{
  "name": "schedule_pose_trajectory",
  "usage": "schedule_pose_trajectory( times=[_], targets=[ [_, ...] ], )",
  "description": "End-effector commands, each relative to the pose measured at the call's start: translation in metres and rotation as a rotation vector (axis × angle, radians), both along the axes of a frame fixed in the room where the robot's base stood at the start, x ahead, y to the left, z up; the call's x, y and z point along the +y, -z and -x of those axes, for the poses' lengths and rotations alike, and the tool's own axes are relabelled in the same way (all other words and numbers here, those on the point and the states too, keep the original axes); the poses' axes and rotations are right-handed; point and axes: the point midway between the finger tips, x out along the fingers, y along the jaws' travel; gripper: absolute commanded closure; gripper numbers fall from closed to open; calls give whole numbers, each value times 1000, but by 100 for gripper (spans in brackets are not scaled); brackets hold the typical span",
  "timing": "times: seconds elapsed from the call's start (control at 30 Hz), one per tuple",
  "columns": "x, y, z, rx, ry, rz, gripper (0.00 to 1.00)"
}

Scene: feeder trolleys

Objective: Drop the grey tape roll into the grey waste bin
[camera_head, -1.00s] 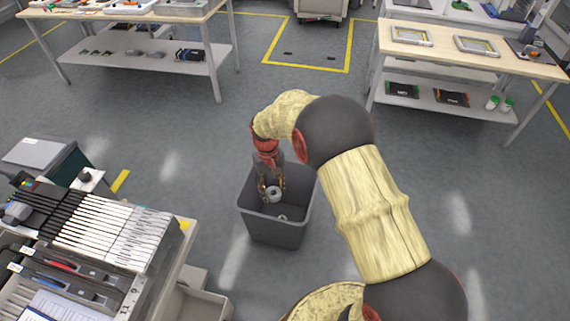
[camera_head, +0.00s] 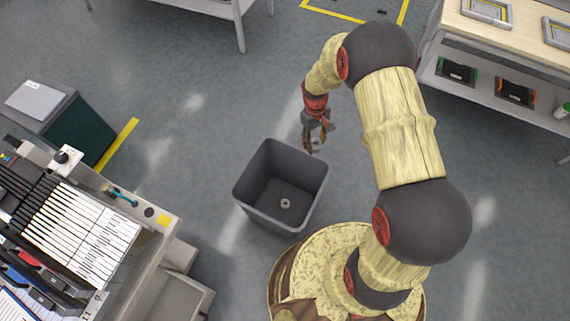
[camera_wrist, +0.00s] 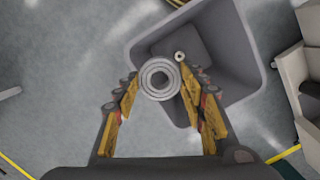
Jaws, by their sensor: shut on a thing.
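The grey tape roll (camera_wrist: 160,79) is between the fingertips of my gripper (camera_wrist: 160,88) in the wrist view, its round face towards the camera. My gripper (camera_head: 316,140) is shut on it, and the roll is small and partly hidden by the fingers in the head view. The grey waste bin (camera_head: 257,190) stands open on the floor. In the head view my gripper appears by the bin's far right corner. In the wrist view the roll overlaps the left side of the bin (camera_wrist: 240,28); its height above the rim is hard to tell.
A small pale ring (camera_head: 285,203) lies on the bin's floor. A trolley with slotted trays (camera_head: 85,230) stands at left, beside a dark green box (camera_head: 80,130). A wooden-topped table (camera_head: 500,45) is at upper right. Floor behind the bin is clear.

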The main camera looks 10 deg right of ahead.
Motion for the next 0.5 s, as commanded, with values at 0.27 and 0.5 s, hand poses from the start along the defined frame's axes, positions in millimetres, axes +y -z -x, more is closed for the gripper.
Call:
schedule_pose_trajectory(
  times=[0.27, 0.5],
  targets=[
    [-25, 60, -7, 4, -584, -3, 75],
    [-26, 102, -24, 2, -1187, -5, 75]
  ],
)
